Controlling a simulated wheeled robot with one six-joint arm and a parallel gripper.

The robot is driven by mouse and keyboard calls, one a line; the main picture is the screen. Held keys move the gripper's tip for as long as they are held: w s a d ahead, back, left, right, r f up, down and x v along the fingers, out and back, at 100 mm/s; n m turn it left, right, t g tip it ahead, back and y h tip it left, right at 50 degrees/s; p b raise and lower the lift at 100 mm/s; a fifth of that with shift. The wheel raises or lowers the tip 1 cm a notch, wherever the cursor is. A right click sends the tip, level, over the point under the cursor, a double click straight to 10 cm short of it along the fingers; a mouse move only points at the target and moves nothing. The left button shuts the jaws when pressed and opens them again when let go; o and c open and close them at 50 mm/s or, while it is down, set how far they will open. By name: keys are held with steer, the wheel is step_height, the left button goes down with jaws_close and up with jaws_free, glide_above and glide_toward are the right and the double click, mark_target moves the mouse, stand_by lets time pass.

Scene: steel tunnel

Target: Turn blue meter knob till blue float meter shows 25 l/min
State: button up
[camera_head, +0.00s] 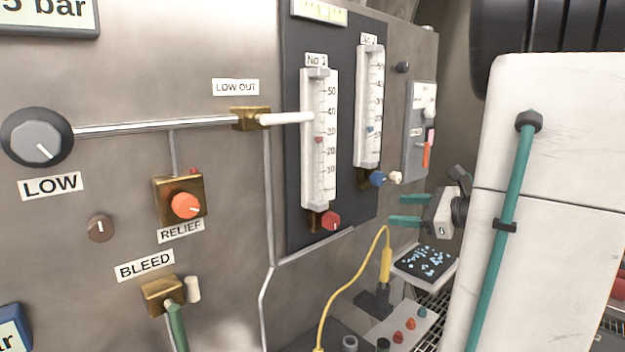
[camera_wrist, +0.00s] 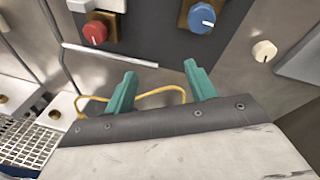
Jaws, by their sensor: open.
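The blue knob (camera_head: 377,179) sits at the foot of the No 2 float meter (camera_head: 369,108) on the dark panel. My gripper (camera_head: 404,210) has teal fingers and is open and empty, to the right of and below the blue knob. In the wrist view the blue knob (camera_wrist: 202,18) lies beyond the fingers (camera_wrist: 158,88), apart from them, with a white pointer line.
The No 1 meter (camera_head: 319,140) with its red knob (camera_head: 331,221) stands to the left. A cream knob (camera_head: 396,178) is close to the right of the blue knob.

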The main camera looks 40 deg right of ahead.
mark_target(382, 179)
steer(key=d+r+m+t+h, duration=0.2)
steer(key=d+r+m+t, duration=0.1)
steer(key=d+r+m, duration=0.15)
steer(key=w, duration=0.3)
steer(key=w+a, duration=0.1)
steer(key=w, duration=0.4)
steer(key=shift+w+a, duration=0.3)
steer(key=c, duration=1)
